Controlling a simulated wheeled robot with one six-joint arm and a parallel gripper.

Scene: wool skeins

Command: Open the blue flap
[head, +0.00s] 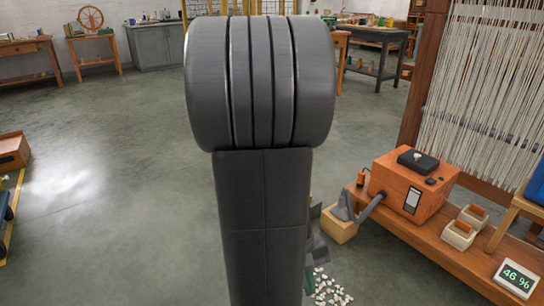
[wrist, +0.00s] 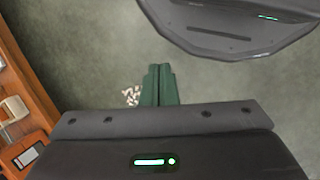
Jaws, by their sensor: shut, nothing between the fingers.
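My gripper shows in the wrist view (wrist: 159,72) as two green fingers pressed together, shut and empty, over the grey floor. In the head view my own dark arm fills the middle and hides most of the gripper. I cannot make out a blue flap for certain. A blue thing (head: 536,182) is cut off at the right edge of the head view, above the wooden bench, and I cannot tell whether it is the flap. The gripper is well apart from it.
A low wooden bench (head: 447,246) at right holds an orange box (head: 408,188), small bins (head: 458,234) and a "46 %" display (head: 516,279). A threaded loom (head: 485,85) stands behind. White bits (head: 328,290) lie on the floor by the bench. Floor at left is mostly clear.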

